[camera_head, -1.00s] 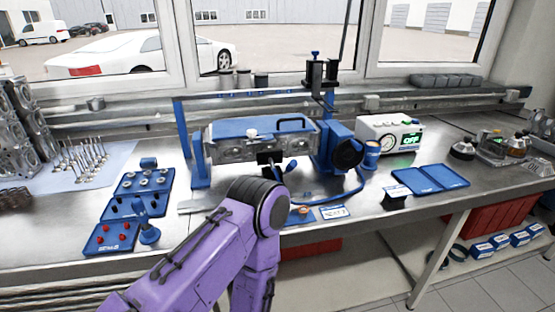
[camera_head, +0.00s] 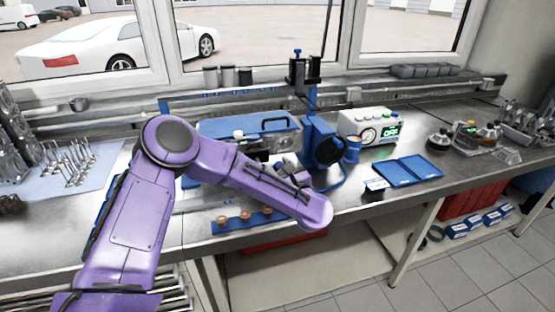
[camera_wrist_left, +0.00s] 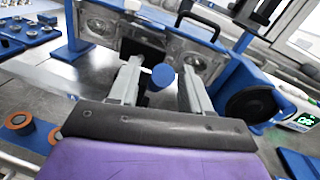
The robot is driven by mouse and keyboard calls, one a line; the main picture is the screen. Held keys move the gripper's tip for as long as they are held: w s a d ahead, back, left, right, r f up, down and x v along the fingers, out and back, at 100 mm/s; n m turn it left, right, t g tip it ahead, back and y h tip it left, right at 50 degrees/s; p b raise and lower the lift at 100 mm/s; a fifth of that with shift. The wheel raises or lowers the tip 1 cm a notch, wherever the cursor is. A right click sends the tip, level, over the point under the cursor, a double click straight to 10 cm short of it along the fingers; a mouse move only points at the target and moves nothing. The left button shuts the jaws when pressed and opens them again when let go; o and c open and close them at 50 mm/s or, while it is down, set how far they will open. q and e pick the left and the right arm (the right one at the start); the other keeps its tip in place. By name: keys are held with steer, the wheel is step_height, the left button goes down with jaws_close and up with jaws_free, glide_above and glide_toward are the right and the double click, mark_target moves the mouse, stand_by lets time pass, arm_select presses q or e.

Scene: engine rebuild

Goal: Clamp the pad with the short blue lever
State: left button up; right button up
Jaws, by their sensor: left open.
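A metal engine head (camera_head: 270,144) with a blue top cover and black handle sits in a blue bench stand. Its face with round bores also shows in the left wrist view (camera_wrist_left: 205,62). A dark pad (camera_wrist_left: 143,53) stands against that face. A round blue knob (camera_wrist_left: 163,76), apparently the end of the short lever, shows in front of the pad; its stem is hidden. My left gripper (camera_wrist_left: 162,88) is open, with one finger on each side of the knob and a gap to both. In the head view my left gripper (camera_head: 288,167) is partly hidden behind my forearm.
A blue tray with orange rings (camera_head: 244,220) lies at the bench's front edge. A black round drum (camera_head: 328,150) on a blue mount is right of the head. Valves lie at left.

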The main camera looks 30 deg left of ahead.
arm_select(q)
steer(key=shift+w+a, duration=0.3)
steer(key=shift+a, duration=0.1)
jaws_close()
stand_by(1.2)
